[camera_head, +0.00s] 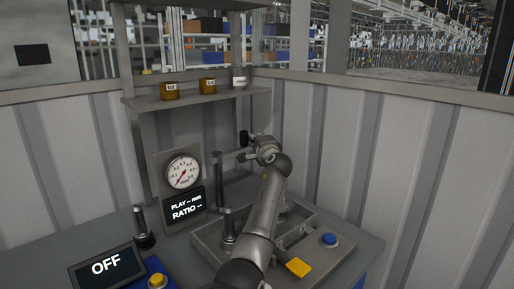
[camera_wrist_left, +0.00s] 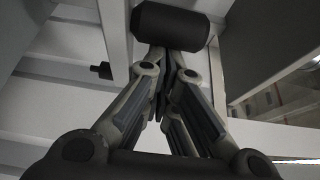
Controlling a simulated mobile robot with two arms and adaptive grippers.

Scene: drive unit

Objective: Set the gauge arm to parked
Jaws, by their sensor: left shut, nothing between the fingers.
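The gauge arm appears to be the thin bar on the dark upright post (camera_head: 218,180), beside the dial gauge (camera_head: 183,172). A black cylindrical knob (camera_head: 243,137) stands at the bar's right end. My left gripper (camera_head: 242,156) reaches in from the right, close to this knob and partly covering the bar's end. In the left wrist view, its fingers (camera_wrist_left: 164,75) are shut and empty, with a large black cylinder (camera_wrist_left: 180,25), likely the knob, right at the fingertips. I cannot tell whether they touch. My right gripper is not in view.
A display below the dial reads "PLAY -- mm RATIO --". A grey tray (camera_head: 206,244) with a short post (camera_head: 229,225) lies under my left arm. A blue button (camera_head: 330,240), a yellow pad (camera_head: 298,268) and an "OFF" screen (camera_head: 106,266) are nearby. A shelf (camera_head: 190,99) with jars hangs above.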

